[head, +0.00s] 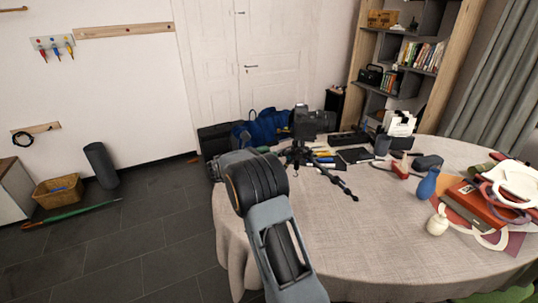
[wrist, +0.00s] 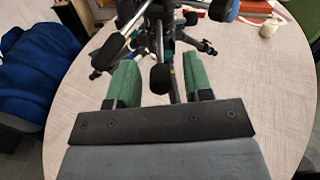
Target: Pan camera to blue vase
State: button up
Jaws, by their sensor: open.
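A black camera (head: 303,124) stands on a small black tripod (head: 299,156) at the table's left back; its lens end points right in the head view. The blue vase (head: 428,184) stands upright at the table's right side, nearer than the camera. My gripper (wrist: 164,80) is open, its two green-padded fingers apart. Dark tripod parts (wrist: 160,78) show between and beyond the fingers; I cannot tell whether they touch. The gripper is hidden behind my arm in the head view. A dark bluish shape at the wrist view's top is unclear.
The round table (head: 330,225) is clear in its front middle. A cream vase (head: 437,224), a red book (head: 475,200) and white rings lie at its right. A blue bag (head: 262,127) is beyond the left edge. Pens and a red-handled item lie near the tripod.

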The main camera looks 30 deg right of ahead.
jog(key=shift+a, duration=0.1)
jog(key=a, duration=1.3)
jog(key=shift+w+a, duration=0.15)
jog(key=shift+a, duration=0.2)
